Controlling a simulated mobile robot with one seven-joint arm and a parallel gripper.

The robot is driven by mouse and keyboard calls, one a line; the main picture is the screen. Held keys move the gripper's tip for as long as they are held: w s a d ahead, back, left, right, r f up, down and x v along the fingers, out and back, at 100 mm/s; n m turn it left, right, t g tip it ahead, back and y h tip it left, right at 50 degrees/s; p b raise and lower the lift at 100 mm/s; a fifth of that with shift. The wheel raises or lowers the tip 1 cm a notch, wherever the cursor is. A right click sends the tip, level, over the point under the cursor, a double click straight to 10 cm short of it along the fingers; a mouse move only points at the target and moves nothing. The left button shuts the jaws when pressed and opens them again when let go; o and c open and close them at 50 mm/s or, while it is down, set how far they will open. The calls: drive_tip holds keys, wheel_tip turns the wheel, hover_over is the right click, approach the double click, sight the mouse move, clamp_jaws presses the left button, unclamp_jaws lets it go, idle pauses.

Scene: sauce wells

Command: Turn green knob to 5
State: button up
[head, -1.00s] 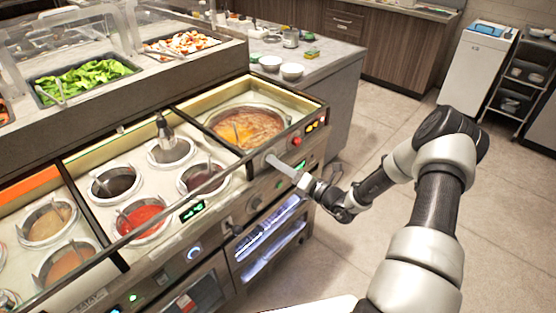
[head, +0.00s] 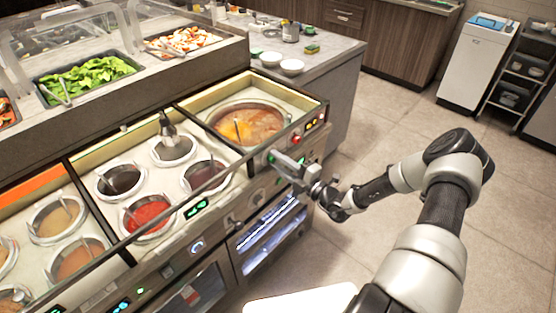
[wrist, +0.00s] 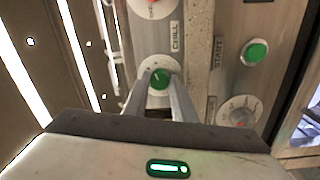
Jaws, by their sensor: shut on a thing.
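The green knob (wrist: 159,74) is in the wrist view on a pale control panel, beside a label reading CHILL. A light pointer mark shows on its face, but I cannot read the number it points to. My gripper (wrist: 158,82) has one finger on each side of this knob and is shut on it. In the head view my gripper (head: 273,158) reaches the front panel of the sauce counter from the right, below the large soup well (head: 246,124).
In the wrist view a green button (wrist: 254,52) by a START label and a dial (wrist: 240,110) lie to the right.

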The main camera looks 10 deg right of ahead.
drive_tip(key=shift+m, duration=1.1)
drive_tip(key=o, duration=1)
drive_tip(key=shift+o, duration=0.2)
drive_tip(key=shift+s, duration=0.1)
drive_tip(key=v, duration=1.7)
drive_tip(key=shift+s+p, duration=0.2)
drive_tip(key=shift+p, duration=0.1)
drive_tip(key=shift+f, duration=0.1)
